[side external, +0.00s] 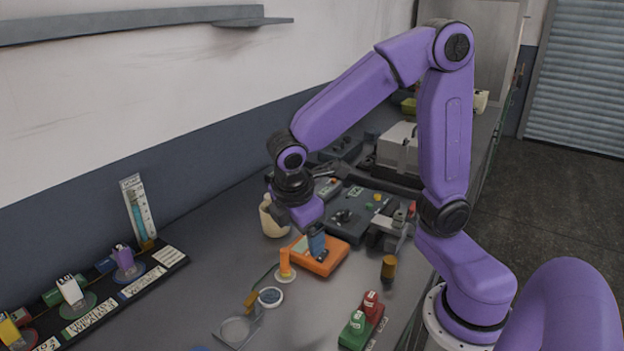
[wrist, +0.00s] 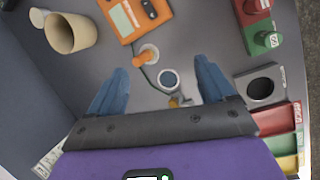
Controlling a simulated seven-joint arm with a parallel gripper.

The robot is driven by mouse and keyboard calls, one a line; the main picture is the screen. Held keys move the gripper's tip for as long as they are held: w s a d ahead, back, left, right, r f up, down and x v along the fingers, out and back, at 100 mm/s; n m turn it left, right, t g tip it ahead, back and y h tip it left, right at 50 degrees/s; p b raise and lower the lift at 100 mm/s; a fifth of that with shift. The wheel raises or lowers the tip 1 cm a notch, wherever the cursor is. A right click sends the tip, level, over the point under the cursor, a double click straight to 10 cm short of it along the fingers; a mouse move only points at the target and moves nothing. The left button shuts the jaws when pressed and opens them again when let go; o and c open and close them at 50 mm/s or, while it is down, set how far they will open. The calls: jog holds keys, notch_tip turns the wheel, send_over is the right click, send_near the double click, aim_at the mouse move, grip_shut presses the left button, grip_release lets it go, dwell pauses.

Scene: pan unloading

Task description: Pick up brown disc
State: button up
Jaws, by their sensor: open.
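A small brown-yellow piece (side external: 251,300) stands on the table beside a white-rimmed round dish (side external: 270,297). It also shows in the wrist view (wrist: 180,101), close to the dish (wrist: 168,78) and between my fingers. I cannot clearly tell whether it is the brown disc. A short brown cylinder (side external: 388,268) stands farther right in the side view. My gripper (side external: 317,242) hangs above the orange device, its blue fingers apart. In the wrist view my gripper (wrist: 161,68) is open, with nothing held between its fingers.
An orange device (side external: 318,262) and an orange peg on a round base (side external: 285,262) stand nearby. A cream cup (side external: 272,218) is behind. A labelled black rack (side external: 130,278) runs along the wall.

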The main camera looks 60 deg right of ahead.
jog(key=w+d+f+h, duration=0.1)
jog(key=w+d+h, duration=0.1)
jog(key=w+d, duration=0.2)
jog(key=w+d+f+n+g+h, duration=0.1)
jog(key=w+d, duration=0.3)
jog(key=w, duration=0.6)
jog(key=w+d+f+h, duration=0.1)
jog(key=w+d+h, duration=0.3)
jog(key=w, duration=0.4)
jog(key=shift+d+f+n+g, duration=0.25)
jog(key=shift+f+n+g, duration=0.05)
jog(key=shift+f, duration=0.1)
jog(key=d+f+h, duration=0.1)
jog(key=d+f, duration=0.1)
jog(key=d, duration=0.4)
jog(key=w+d+f+g+h, duration=0.1)
jog(key=d+f, duration=0.1)
jog(key=d, duration=0.4)
jog(key=w+d+f, duration=0.1)
jog(key=d+f, duration=0.1)
jog(key=d, duration=0.5)
jog(key=shift+d+f+g+h, duration=0.1)
jog(key=shift+f+g+h, duration=0.3)
jog(key=shift+r+x, duration=0.25)
jog(key=shift+x, duration=1.05)
jog(key=shift+r+x, duration=0.25)
jog(key=shift+x, duration=1.1)
jog(key=shift+s+d, duration=0.1)
jog(key=shift+d, duration=0.1)
